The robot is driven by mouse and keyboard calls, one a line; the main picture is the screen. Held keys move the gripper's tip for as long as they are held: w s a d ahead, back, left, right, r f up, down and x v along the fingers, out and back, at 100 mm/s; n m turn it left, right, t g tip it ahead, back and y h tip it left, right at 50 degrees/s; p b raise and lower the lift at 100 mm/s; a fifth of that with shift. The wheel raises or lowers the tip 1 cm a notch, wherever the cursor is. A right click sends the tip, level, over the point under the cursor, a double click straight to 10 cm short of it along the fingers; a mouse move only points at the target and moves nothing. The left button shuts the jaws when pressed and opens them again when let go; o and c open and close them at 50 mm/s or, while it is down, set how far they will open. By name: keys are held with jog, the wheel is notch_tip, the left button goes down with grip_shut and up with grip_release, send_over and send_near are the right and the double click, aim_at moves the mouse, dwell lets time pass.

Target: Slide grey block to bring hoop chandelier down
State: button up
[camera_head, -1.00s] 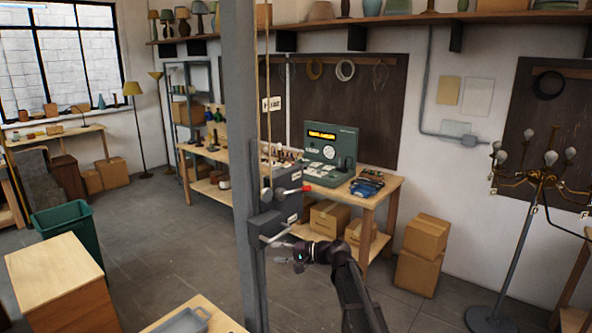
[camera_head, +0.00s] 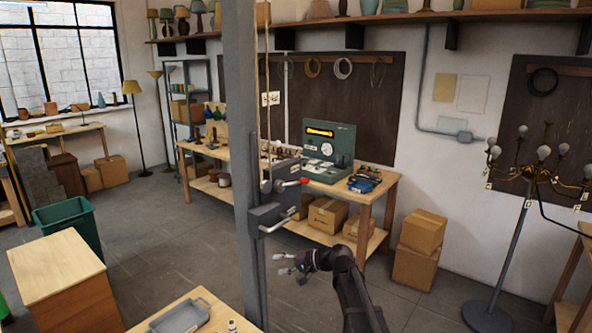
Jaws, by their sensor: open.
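A grey block (camera_head: 268,217) with a red-tipped lever (camera_head: 303,182) and a lower bar handle (camera_head: 276,227) is fixed on the side of a tall grey post (camera_head: 244,120). Ropes (camera_head: 268,90) run up from it out of view. My gripper (camera_head: 281,264) is open and empty, below the block and apart from it, its fingers pointing left. The hoop chandelier is not visible; the ropes' upper ends are out of frame.
A workbench (camera_head: 375,190) with a green console (camera_head: 328,150) stands behind. Cardboard boxes (camera_head: 420,240) are on the floor at right. A branched lamp (camera_head: 510,225) stands farther right. A grey tray (camera_head: 180,318) lies on a near table. The floor at left centre is clear.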

jog(key=s+d+f+n+g+h+b, duration=0.3)
jog(key=s+d+f+h+b, duration=0.7)
jog(key=s+d+f, duration=1.1)
notch_tip(320, 180, down, 3)
jog(key=s+h, duration=0.2)
jog(key=h, duration=0.1)
jog(key=shift+d+r+h+b, duration=0.2)
jog(key=shift+d+h+b, duration=0.15)
jog(key=shift+h, duration=0.05)
jog(key=shift+s, duration=0.15)
